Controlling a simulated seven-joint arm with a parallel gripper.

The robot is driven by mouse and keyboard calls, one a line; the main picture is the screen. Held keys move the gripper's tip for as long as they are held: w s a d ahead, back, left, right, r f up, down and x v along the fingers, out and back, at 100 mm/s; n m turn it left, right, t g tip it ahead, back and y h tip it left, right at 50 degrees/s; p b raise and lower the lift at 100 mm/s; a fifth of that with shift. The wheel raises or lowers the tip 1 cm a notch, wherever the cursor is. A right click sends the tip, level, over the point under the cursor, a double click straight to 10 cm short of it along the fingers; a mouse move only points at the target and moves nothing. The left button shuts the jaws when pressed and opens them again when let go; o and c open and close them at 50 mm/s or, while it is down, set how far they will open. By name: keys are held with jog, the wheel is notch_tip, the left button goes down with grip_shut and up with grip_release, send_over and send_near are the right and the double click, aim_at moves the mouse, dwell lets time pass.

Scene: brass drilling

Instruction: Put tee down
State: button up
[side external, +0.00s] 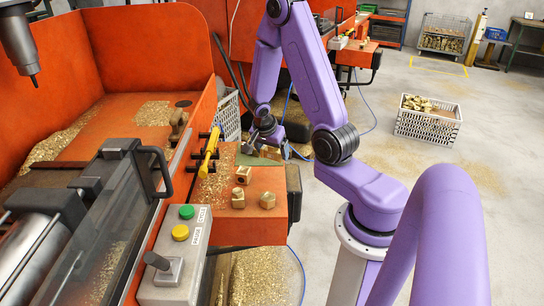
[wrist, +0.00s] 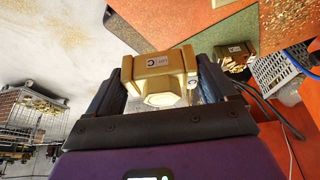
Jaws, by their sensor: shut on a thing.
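The brass tee (wrist: 160,75) is between the two fingers of my gripper (wrist: 163,88) in the wrist view, its hexagonal end facing the camera and a small label on its top. My gripper is shut on it. In the side view, my gripper (side external: 270,137) is over the far end of the orange shelf (side external: 222,222), near a green patch (side external: 255,159). The tee is mostly hidden there, and I cannot tell whether it touches the surface.
Several brass fittings (side external: 267,200) stand on the shelf's near part. A white crate of brass parts (side external: 428,121) stands on the floor at right. Another crate (side external: 227,114) is behind the shelf.

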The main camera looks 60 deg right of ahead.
jog(key=shift+w+a+r, duration=0.15)
jog(key=shift+a+r, duration=0.05)
jog(key=shift+r, duration=0.1)
jog(key=w+a+r+n+t+y, duration=0.2)
jog(key=a+n, duration=0.7)
jog(key=a, duration=0.2)
jog(key=w+a+r+n+t+y, duration=0.1)
jog(key=a+n+t+y, duration=0.2)
jog(key=a+n, duration=0.7)
jog(key=d+f+m+h, duration=0.1)
jog(key=d+m, duration=0.1)
jog(key=d+m+g+h, duration=0.1)
jog(key=d+m, duration=0.2)
jog(key=w+d+f+m, duration=0.1)
jog(key=d+m, duration=0.1)
jog(key=m, duration=0.1)
jog(key=shift+d+f+g+h, duration=0.2)
jog(key=shift+f+g+h, duration=0.1)
jog(key=shift+h, duration=0.1)
jog(key=s+d+f+m+g+h, duration=0.1)
jog(key=d+f+m+h, duration=0.1)
jog(key=d+m, duration=0.45)
jog(key=shift+n, duration=0.35)
jog(key=shift+s+d+f, duration=0.1)
jog(key=shift+s+f, duration=0.05)
jog(key=shift+f, duration=3.95)
